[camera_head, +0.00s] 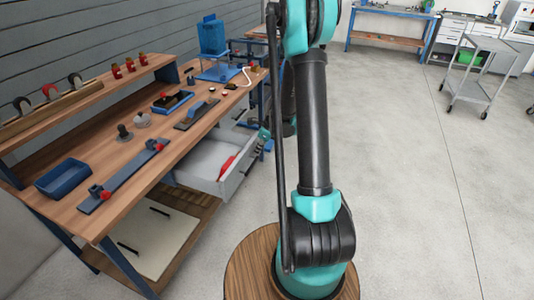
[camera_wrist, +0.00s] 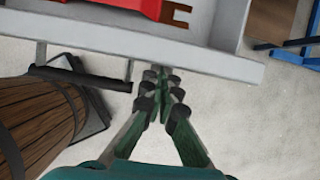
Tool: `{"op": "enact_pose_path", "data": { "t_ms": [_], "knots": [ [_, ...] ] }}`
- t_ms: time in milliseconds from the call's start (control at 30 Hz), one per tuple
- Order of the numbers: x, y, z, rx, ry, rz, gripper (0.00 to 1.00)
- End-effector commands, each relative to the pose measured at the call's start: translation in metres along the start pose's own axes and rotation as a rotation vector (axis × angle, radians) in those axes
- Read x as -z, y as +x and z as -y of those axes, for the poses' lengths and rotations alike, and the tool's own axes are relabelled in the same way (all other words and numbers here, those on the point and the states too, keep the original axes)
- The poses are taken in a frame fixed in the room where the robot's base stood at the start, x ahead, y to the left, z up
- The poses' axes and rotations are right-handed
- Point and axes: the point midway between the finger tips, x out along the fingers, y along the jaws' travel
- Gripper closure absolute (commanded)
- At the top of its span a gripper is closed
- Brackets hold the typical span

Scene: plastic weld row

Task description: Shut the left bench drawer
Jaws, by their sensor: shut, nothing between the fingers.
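The bench drawer (camera_head: 205,158) is pulled out from under the wooden bench, a pale grey box with a red item (camera_head: 228,166) inside. In the wrist view its front panel (camera_wrist: 200,58) runs across the top, with a bar handle (camera_wrist: 80,77) on its outer face at left. My gripper (camera_wrist: 160,75) is shut and empty, its fingertips close to the outer side of the front panel, right of the handle. I cannot tell whether they touch it. In the head view my gripper (camera_head: 262,138) shows partly beyond the drawer's front, beside my arm.
The bench top (camera_head: 115,155) carries a blue bin (camera_head: 63,178), a long dark bar with red clamps (camera_head: 122,178) and several small tools. A pale panel (camera_head: 155,235) lies on the lower shelf. A grey cart (camera_head: 480,75) stands far right. Open floor lies right of my arm.

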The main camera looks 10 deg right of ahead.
Motion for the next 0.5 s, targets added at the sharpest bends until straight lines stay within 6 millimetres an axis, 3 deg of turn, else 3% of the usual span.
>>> {"op": "enact_pose_path", "data": {
  "t_ms": [100,500],
  "knots": [
    [-0.033,0.013,-0.001,-0.002,-0.006,0.002,1.0],
    [-0.134,0.054,-0.001,-0.002,-0.004,0.001,1.0]
  ]
}}
